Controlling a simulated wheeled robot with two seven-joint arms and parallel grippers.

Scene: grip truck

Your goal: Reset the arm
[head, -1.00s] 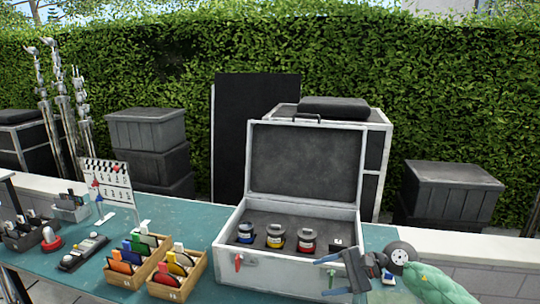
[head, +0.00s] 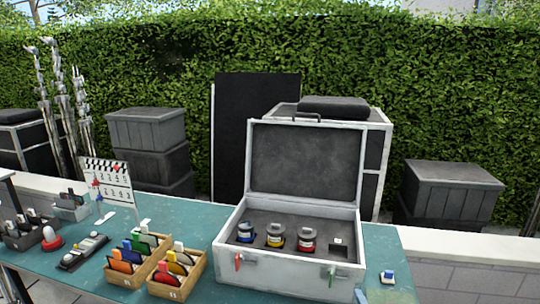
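An open silver case (head: 285,270) stands on the teal table, its dark-lined lid upright. Inside sit a blue-banded roll (head: 245,232), a yellow-banded roll (head: 275,237) and a red-banded roll (head: 307,240) in a row. The slot (head: 338,250) at the right end of the row looks empty. A small blue and white item (head: 388,277) lies on the table right of the case. Only a small blue-grey tip, seemingly of my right gripper (head: 360,296), shows at the bottom edge; its fingers are otherwise out of frame. My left gripper is not in view.
Two wooden boxes of coloured cards (head: 177,287) stand left of the case. A clapperboard (head: 110,183), a grey tray (head: 35,238) and a dark control strip (head: 83,252) are farther left. The table (head: 383,245) is mostly clear right of the case.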

